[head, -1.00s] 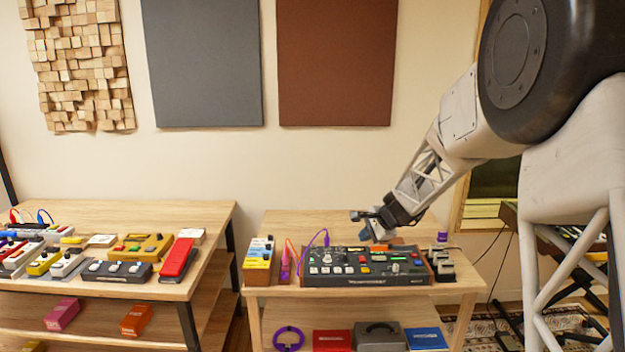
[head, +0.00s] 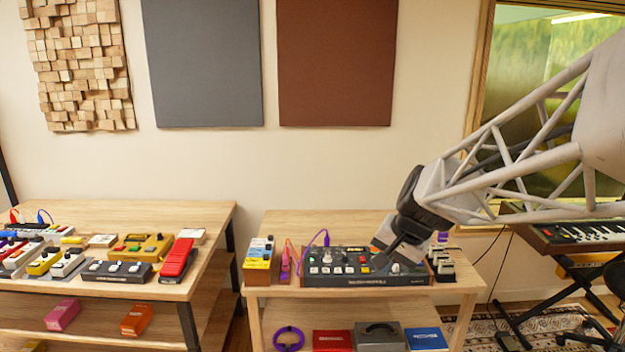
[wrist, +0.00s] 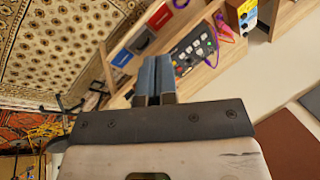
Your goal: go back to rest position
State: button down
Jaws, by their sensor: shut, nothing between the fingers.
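My gripper (wrist: 155,80) shows in the wrist view with its two blue-grey fingers side by side, shut and empty. In the head view the end of my arm is at the right side of the mixer-like device (head: 345,281), and its dark wrist covers part of that device's right end. The fingertips cannot be made out there. The device also shows in the wrist view (wrist: 190,58), just beyond and right of the fingers.
The device stands on a wooden table (head: 455,292) with pedals (head: 258,262) and a purple cable (head: 312,237). A shelf below holds boxes (head: 427,338). Another table (head: 205,215) on the left carries several pedals. A keyboard (head: 575,232) stands at right.

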jog(key=s+d+n+h, duration=0.1)
jog(key=s+n+h, duration=0.1)
jog(key=s, duration=1)
jog(key=s+d+f+n+h, duration=0.1)
jog(key=s+d+n, duration=0.1)
jog(key=s, duration=1)
jog(key=shift+d+f+n+g+h, duration=0.15)
jog(key=shift+d+n+g+h, duration=0.2)
jog(key=shift+n, duration=0.35)
